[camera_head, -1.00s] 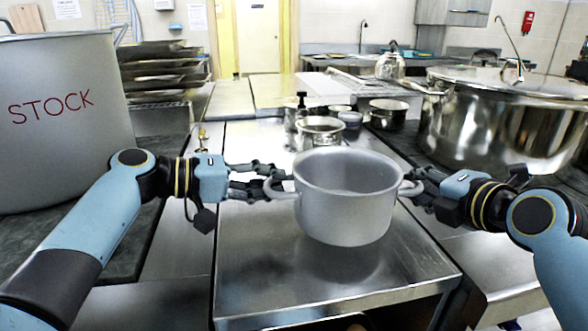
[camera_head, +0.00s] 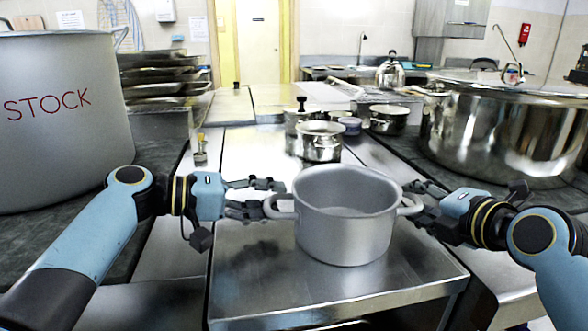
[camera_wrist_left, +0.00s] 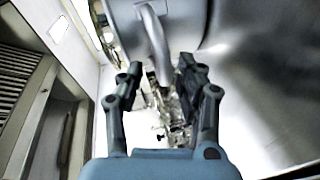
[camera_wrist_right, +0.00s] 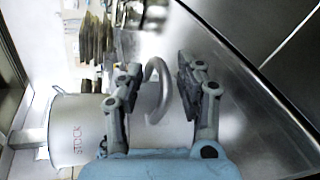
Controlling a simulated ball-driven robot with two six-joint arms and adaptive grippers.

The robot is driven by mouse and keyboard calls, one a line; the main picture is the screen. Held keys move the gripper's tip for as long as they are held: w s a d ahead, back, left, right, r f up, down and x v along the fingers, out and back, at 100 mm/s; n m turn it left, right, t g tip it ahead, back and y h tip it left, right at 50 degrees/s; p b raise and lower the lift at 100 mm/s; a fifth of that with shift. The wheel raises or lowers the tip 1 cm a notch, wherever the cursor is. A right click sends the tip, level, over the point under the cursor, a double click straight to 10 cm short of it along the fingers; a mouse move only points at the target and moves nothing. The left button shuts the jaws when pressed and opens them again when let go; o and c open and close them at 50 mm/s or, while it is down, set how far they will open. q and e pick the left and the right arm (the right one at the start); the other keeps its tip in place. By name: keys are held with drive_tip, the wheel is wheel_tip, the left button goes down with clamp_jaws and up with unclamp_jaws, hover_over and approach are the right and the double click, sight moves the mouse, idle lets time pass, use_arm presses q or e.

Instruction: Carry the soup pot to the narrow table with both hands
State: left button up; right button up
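The grey two-handled soup pot (camera_head: 345,230) is upright over the near part of the steel table (camera_head: 250,290). Its base looks to be on the top. My left gripper (camera_head: 272,197) is at the pot's left handle; in the left wrist view that handle (camera_wrist_left: 154,40) lies between parted fingers (camera_wrist_left: 158,72). My right gripper (camera_head: 412,198) is at the right handle; in the right wrist view that handle (camera_wrist_right: 162,92) lies between parted fingers (camera_wrist_right: 155,70). Gaps show beside both handles, so both grippers look open around them.
A big STOCK pot (camera_head: 60,130) stands at left, and a large shiny lidded pot (camera_head: 490,130) at right. Several small steel pots (camera_head: 320,142) stand behind the soup pot. Bare steel shows in front of it and to its left.

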use_arm(q)
drive_tip(key=v, duration=1.1)
drive_tip(key=shift+s+a, duration=0.1)
drive_tip(key=shift+a, duration=0.2)
use_arm(e)
drive_tip(key=shift+s+d+r, duration=0.1)
drive_tip(key=shift+s, duration=0.25)
drive_tip(key=v, duration=1.1)
use_arm(q)
drive_tip(key=shift+r, duration=0.1)
use_arm(e)
drive_tip(key=shift+s, duration=0.15)
